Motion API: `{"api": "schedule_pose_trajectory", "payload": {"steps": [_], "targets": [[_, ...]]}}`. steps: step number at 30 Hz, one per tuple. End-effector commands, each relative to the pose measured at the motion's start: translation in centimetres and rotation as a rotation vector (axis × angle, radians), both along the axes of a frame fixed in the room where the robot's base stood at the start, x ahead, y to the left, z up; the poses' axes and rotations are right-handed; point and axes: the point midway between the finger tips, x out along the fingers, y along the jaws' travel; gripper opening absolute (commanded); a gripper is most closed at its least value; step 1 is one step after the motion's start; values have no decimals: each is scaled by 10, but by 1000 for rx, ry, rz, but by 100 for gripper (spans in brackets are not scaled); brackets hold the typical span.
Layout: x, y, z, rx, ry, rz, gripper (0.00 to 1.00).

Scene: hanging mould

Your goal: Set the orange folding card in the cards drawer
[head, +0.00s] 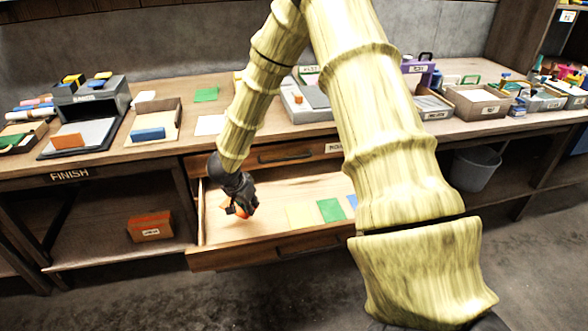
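The cards drawer (272,224) is pulled out below the bench top, and its wooden inside is open to view. My gripper (241,209) is low over the left part of this drawer. Orange patches of what looks like the orange folding card (243,213) show at and around the fingers. The dark fingers cover much of it, so I cannot tell whether they grip it or whether it rests on the drawer floor.
A closed drawer (290,155) is just above the open one. The bench top holds trays and boxes, including a grey machine (92,100) at left. An orange box (150,227) sits on the lower shelf. A grey bin (475,168) stands at right. My arm hides the drawer's right end.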

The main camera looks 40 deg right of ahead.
Motion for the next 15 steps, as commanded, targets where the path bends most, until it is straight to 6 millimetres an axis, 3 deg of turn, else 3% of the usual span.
{"api": "schedule_pose_trajectory", "payload": {"steps": [5, 15], "targets": [[1, -4, -7, -1, 1, -34, 0], [0, -4, -57, -2, 3, -32, 0]]}}
